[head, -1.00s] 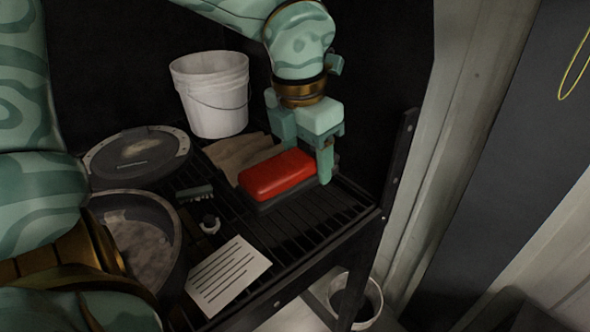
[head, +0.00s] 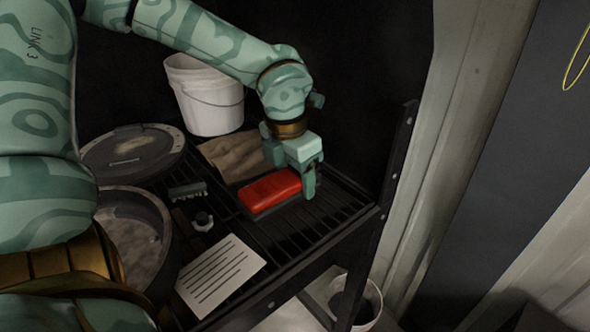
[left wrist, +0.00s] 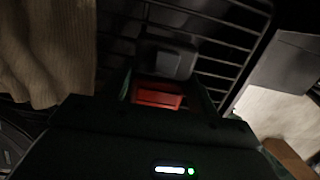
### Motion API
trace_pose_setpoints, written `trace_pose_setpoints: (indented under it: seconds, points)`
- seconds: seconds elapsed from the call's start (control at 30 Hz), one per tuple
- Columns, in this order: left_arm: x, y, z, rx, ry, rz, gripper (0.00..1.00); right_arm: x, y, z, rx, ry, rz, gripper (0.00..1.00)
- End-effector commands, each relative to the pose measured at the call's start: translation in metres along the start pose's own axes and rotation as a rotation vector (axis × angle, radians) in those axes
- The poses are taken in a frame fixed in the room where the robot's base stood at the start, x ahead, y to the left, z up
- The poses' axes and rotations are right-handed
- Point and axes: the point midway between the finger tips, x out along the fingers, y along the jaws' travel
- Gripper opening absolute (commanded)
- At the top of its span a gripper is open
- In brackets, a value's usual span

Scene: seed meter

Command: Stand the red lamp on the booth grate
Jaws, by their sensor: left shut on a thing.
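The red lamp (head: 271,188) has a red body and a dark edge along its lower side. My left gripper (head: 290,178) reaches down from above and is shut on the lamp. It holds the lamp with its long side roughly level, at or just above the black slatted grate (head: 318,208). I cannot tell whether the lamp touches the slats. In the left wrist view, red (left wrist: 158,95) shows between the fingers, with a dark block beyond it over the slats. One finger is partly hidden by the lamp. My right gripper is not in view.
A tan cloth (head: 225,160) lies behind the lamp, with a white bucket (head: 207,100) farther back. A brush (head: 187,190), a small white-and-black item (head: 203,221) and a lined card (head: 222,275) lie to the left. Slats right of the lamp are bare.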

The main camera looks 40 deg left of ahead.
Motion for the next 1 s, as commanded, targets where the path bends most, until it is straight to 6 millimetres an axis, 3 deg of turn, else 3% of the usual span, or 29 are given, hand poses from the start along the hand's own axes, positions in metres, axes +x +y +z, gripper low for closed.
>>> trace_pose_setpoints:
  seconds: [0.17, 0.2, 0.27, 0.3, 0.67, 1.0]
  points:
    - [0.005, 0.0, 0.0, 0.0, 0.0, 0.0, 0.22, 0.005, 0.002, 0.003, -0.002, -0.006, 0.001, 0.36]
    - [0.005, 0.0, -0.001, 0.0, 0.001, -0.001, 0.62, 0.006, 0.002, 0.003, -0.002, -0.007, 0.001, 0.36]
    - [0.004, 0.0, -0.001, 0.0, 0.001, -0.001, 0.79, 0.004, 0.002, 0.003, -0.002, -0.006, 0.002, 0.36]
    - [0.004, 0.0, -0.001, 0.0, 0.001, -0.001, 0.81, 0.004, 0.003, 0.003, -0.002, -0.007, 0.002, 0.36]
    - [-0.006, -0.001, 0.0, 0.0, -0.002, 0.0, 0.81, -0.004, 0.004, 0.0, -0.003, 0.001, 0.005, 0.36]
    - [-0.083, 0.0, 0.001, -0.001, -0.007, 0.001, 0.81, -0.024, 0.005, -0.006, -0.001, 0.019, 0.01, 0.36]
